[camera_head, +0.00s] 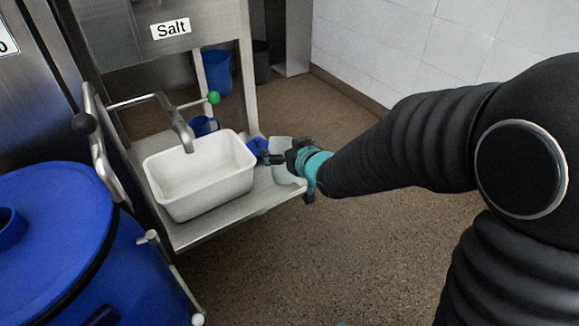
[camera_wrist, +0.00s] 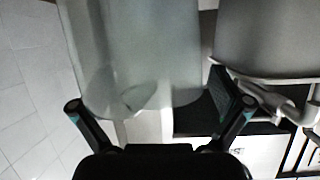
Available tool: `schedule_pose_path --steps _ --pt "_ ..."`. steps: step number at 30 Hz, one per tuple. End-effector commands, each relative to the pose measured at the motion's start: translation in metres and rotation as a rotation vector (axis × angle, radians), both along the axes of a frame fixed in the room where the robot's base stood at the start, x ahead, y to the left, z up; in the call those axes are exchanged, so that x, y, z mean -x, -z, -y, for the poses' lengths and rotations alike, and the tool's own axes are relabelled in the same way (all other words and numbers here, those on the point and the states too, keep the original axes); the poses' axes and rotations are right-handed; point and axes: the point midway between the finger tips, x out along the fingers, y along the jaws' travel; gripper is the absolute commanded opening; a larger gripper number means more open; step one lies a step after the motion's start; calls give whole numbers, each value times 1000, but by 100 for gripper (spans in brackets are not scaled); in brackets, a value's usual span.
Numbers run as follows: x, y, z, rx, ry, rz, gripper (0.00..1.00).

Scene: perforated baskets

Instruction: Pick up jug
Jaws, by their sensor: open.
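A pale, translucent jug (camera_head: 283,174) stands at the right end of the steel shelf, partly hidden behind my gripper (camera_head: 272,158). In the wrist view the jug (camera_wrist: 145,55) fills the upper middle, and its lower end lies between the spread fingers of my gripper (camera_wrist: 160,106). My gripper is open, with one finger on each side of the jug. I cannot tell whether either finger touches it. A small blue piece shows beside the gripper in the head view; I cannot tell what it belongs to.
A white basin (camera_head: 200,175) stands under the tap (camera_head: 181,128), just left of the jug. The steel shelf (camera_head: 236,207) holds them. A blue cup (camera_head: 204,125) is behind the basin. A large blue barrel (camera_head: 75,245) stands at left. The floor at right is clear.

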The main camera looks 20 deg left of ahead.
Motion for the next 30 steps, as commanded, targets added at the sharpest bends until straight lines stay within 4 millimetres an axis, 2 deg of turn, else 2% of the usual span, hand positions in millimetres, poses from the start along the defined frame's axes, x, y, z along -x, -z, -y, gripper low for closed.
schedule_pose_path --steps 1,2,8,20,26,30 --pt "0 0 0 0 0 0 100" --pt "0 0 0 0 0 0 95" --pt "0 0 0 0 0 0 45" --pt "0 -4 0 -1 0 0 44" --pt "0 -24 0 -2 0 4 44" --pt "0 -49 0 -2 0 4 44"
